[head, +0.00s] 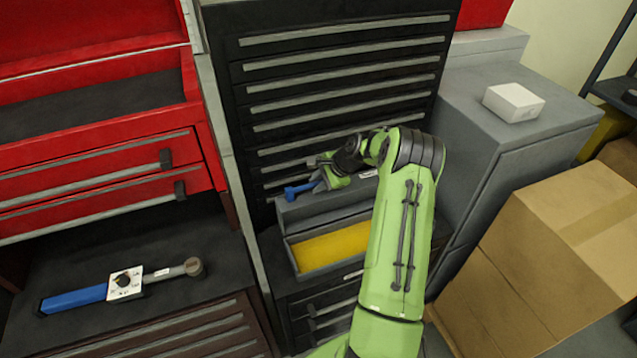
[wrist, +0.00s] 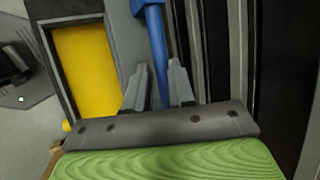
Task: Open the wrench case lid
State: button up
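The grey wrench case (head: 292,252) sits on a black cabinet top with its lid (head: 322,207) raised at the back. Its yellow interior (head: 335,246) is in plain view, and the yellow also shows in the wrist view (wrist: 80,70). A blue bar (head: 300,190), perhaps the lid's handle, sticks out to the left at the lid's upper edge. My gripper (head: 321,175) is at this bar. In the wrist view the blue bar (wrist: 156,45) runs between my two fingertips, nearer the right one. Whether the fingers press on it is unclear.
A torque wrench with a blue handle (head: 75,299) lies on the dark bench at left. Black drawers (head: 345,80) rise close behind the lid. A red tool chest (head: 100,170) stands at left, a grey cabinet (head: 490,130) and cardboard boxes (head: 565,235) at right.

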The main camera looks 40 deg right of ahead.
jog(key=shift+o, duration=1.4)
jog(key=v, duration=1.5)
jog(key=shift+s+r, duration=0.25)
jog(key=shift+r, duration=0.05)
